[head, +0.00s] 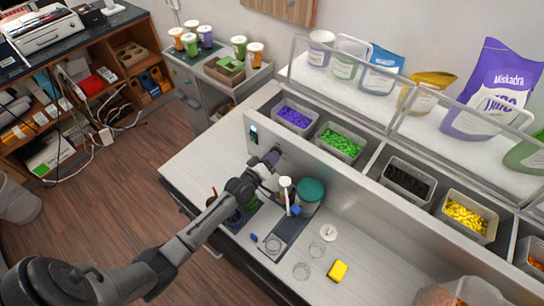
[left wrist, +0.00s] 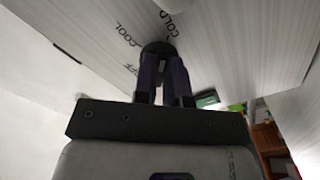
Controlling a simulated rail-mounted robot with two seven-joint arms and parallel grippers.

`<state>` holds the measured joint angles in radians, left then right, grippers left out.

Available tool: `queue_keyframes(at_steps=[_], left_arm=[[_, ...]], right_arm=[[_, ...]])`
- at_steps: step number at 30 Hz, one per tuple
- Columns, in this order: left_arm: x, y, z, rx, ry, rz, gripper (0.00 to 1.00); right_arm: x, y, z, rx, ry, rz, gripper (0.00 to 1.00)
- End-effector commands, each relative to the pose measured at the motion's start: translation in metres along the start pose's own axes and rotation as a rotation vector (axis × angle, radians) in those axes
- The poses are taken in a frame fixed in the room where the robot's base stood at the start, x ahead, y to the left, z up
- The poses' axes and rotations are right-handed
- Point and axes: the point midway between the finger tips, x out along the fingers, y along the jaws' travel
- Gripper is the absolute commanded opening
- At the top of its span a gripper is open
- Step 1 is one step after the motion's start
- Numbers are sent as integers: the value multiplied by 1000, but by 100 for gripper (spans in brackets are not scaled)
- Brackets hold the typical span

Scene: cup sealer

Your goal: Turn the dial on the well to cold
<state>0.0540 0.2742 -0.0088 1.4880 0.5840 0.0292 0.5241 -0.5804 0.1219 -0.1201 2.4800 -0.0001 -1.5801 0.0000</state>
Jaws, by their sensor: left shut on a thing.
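The dial (left wrist: 157,46) is a dark round knob on the pale panel (left wrist: 225,35) of the well, with the words OFF, COOL and COLD printed around it in the left wrist view. My left gripper (left wrist: 163,62) is shut on the dial, its two dark fingers on either side of it. Which word the dial points to cannot be told, as the fingers hide much of it. In the head view my left gripper (head: 272,157) reaches the well's front panel (head: 330,181), and the dial is hidden there. My right gripper is not in view.
Bins of purple (head: 295,117), green (head: 338,143) and yellow (head: 465,215) pieces sit in the well behind the panel. A teal-lidded container (head: 311,190) and a white-topped upright tool (head: 286,184) stand close to my left gripper. A yellow block (head: 338,271) lies on the counter.

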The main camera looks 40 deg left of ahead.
Motion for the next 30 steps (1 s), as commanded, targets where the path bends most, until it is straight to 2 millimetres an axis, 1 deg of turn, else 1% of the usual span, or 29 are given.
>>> queue_keyframes(at_steps=[4,10,27,28,30], left_arm=[[0,0,0,71,0,1,0],[0,0,0,128,1,1,0],[0,0,0,154,1,1,0],[0,0,0,154,1,1,14],[0,0,0,153,1,1,21]], right_arm=[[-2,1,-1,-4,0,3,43],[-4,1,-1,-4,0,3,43],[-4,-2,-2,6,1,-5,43],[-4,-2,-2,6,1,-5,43],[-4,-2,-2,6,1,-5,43]])
